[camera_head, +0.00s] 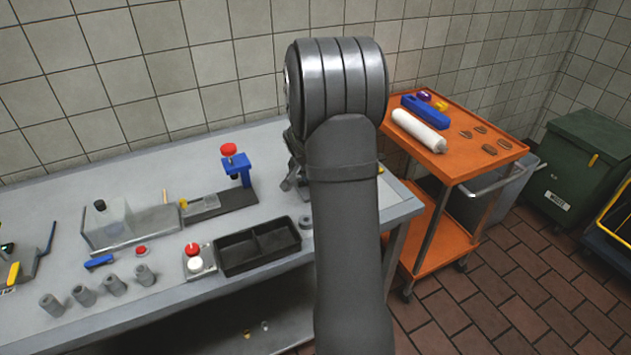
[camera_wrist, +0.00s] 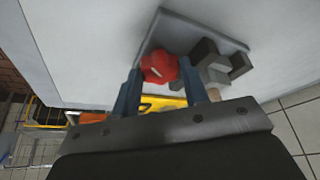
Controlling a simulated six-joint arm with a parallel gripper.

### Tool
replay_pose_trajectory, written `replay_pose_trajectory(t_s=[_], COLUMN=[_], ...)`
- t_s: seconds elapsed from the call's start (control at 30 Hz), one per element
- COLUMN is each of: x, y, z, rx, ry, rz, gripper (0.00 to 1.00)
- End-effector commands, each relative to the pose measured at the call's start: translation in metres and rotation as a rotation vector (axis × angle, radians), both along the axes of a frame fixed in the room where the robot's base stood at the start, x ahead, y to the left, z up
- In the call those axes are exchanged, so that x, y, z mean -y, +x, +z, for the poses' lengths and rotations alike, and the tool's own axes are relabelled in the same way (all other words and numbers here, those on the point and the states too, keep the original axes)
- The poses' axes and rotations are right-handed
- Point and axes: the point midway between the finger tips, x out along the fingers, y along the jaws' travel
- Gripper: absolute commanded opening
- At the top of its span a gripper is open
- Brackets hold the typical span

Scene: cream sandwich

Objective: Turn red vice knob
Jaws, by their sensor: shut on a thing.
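The red vice knob (camera_wrist: 158,67) shows in the wrist view as a faceted red piece. My gripper (camera_wrist: 159,72) has its two blue-grey fingers on either side of the knob, shut on it. Grey vice jaws (camera_wrist: 215,65) stand just right of the knob, on a grey base plate (camera_wrist: 190,27). In the head view my arm hides the knob and most of my gripper; only some grey parts (camera_head: 292,180) show at the arm's left edge. The vice's far side is hidden.
A blue bracket (camera_head: 238,163) with another red knob (camera_head: 228,150) stands left of my arm. A black two-part tray (camera_head: 225,262) and a red-and-white button box (camera_head: 199,260) sit at the bench's front. An orange cart (camera_head: 465,165) stands right of the bench.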

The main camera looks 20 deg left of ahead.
Motion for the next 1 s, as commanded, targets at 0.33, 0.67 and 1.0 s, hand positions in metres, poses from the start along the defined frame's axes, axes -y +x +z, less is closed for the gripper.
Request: replay_pose_trajectory(t_s=[0.33, 0.67, 1.0], x=[-0.0003, -0.001, 0.0007], y=[-0.0001, 0.0001, 0.0001], z=[0.0001, 0.0001, 0.0004], rx=[0.0, 0.001, 0.001], ry=[0.001, 0.002, 0.004], rz=[0.0, 0.002, 0.109], gripper=[0.56, 0.63, 0.63])
